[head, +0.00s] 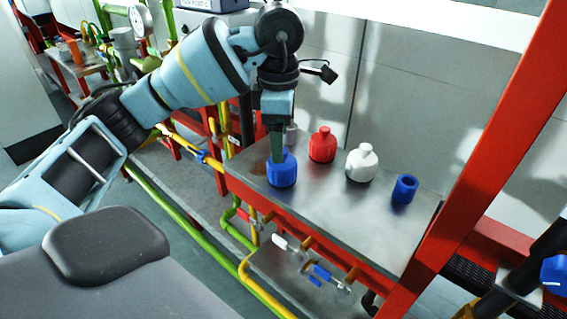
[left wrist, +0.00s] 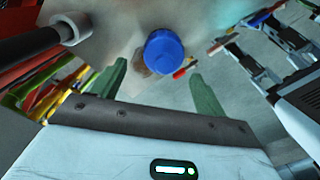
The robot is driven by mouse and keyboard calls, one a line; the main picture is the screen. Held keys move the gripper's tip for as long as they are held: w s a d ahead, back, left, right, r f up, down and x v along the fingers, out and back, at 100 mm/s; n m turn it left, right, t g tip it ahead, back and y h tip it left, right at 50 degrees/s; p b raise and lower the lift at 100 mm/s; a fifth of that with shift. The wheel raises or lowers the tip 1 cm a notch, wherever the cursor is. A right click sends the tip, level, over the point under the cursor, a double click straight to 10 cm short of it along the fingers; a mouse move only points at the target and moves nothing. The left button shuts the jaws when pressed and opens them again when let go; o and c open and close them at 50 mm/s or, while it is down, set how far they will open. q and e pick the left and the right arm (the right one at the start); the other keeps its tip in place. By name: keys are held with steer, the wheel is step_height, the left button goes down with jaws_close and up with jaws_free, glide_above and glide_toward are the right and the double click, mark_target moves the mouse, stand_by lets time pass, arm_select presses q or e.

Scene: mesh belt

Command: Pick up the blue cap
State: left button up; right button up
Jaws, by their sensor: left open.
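A blue cap (head: 282,172) with a ribbed side sits on the metal table, near its left end. My left gripper (head: 277,157) is above it, pointing down, with its green fingers overlapping the cap's top in the head view. In the left wrist view the cap (left wrist: 164,50) shows as a round blue shape just beyond the open fingertips (left wrist: 158,70), and nothing is held between them. I cannot tell whether the fingers touch it. A second blue piece (head: 404,190), hollow at the top, stands near the table's right end. My right gripper is not in view.
A red bottle-shaped piece (head: 322,146) and a white one (head: 360,164) stand right of my left gripper. A small grey piece (head: 291,135) stands behind it. A red post (head: 470,160) rises at the right. The table's front right area is clear.

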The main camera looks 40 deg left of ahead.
arm_select(q)
steer(key=shift+w+f, duration=0.1)
steer(key=shift+f, duration=0.55)
steer(key=f, duration=0.4)
steer(key=shift+d, duration=0.3)
steer(key=shift+s+f, duration=0.2)
steer(key=shift+f, duration=0.15)
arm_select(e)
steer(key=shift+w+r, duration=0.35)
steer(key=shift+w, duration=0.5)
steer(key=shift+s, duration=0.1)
arm_select(q)
steer(key=c, duration=0.9)
steer(key=shift+c, duration=0.2)
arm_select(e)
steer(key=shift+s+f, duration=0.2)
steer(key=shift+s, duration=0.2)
